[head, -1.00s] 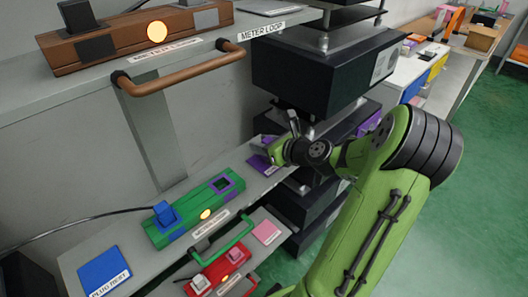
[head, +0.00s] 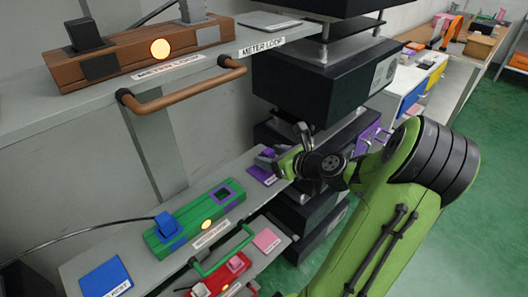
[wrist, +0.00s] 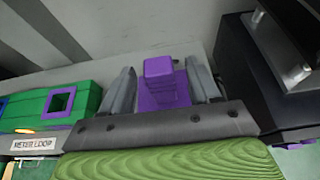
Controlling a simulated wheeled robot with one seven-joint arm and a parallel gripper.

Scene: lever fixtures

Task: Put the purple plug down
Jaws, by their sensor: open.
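The purple plug (wrist: 160,70) stands upright on a purple pad (wrist: 158,103) in the wrist view. It is between the two fingers of my gripper (wrist: 160,84), with small gaps on both sides. The fingers are open. In the head view my gripper (head: 285,151) is over the right end of the lower shelf. The plug (head: 267,153) shows only in small part there, above the purple pad (head: 262,175). My gripper hides the rest of it.
A green fixture (head: 190,219) with a blue plug and an empty purple-rimmed socket (head: 224,190) lies left on the shelf. Black stacked boxes (head: 315,85) stand close to the right. A brown handle (head: 185,83) juts from the upper shelf.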

